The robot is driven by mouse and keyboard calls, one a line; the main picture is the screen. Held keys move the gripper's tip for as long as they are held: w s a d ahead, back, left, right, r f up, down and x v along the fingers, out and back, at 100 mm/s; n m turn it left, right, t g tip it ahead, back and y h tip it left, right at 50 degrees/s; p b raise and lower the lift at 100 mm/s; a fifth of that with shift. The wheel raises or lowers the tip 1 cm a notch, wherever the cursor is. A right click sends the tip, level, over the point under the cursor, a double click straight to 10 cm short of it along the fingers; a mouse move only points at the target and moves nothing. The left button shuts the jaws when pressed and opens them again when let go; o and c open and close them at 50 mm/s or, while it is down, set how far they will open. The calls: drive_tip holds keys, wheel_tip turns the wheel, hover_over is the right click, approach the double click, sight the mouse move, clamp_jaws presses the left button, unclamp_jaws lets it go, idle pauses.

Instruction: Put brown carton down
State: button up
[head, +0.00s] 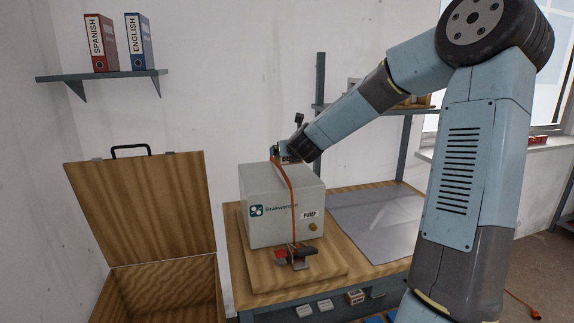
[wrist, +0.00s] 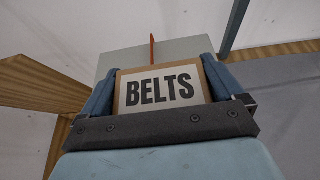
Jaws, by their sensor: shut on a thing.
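The brown carton (wrist: 160,92), with a white label reading BELTS, sits between the two blue fingers of my gripper (wrist: 160,72) in the wrist view. The gripper is shut on it. In the head view my gripper (head: 284,152) is at the far upper edge of the white pump box, partly hidden by it. I cannot make out the carton in the head view. What lies under the carton is hidden.
The white pump box (head: 262,225) with an orange strap stands on a wooden board on the workbench (head: 240,290). A grey mat (head: 375,220) lies clear on the right. An open wooden chest (head: 150,210) stands at left. A shelf (head: 105,75) holds two binders.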

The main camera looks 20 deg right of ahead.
sight(287, 174)
drive_tip(key=shift+w+d+f, duration=0.15)
drive_tip(key=shift+w+f, duration=0.75)
drive_tip(key=shift+f, duration=0.2)
drive_tip(key=shift+w+d+f, duration=0.1)
drive_tip(key=shift+f, duration=1.55)
drive_tip(key=shift+f, duration=0.1)
drive_tip(key=o, duration=0.7)
drive_tip(key=shift+o, duration=0.2)
drive_tip(key=shift+s+r, duration=0.25)
drive_tip(key=shift+s, duration=0.05)
drive_tip(key=shift+v, duration=5.6)
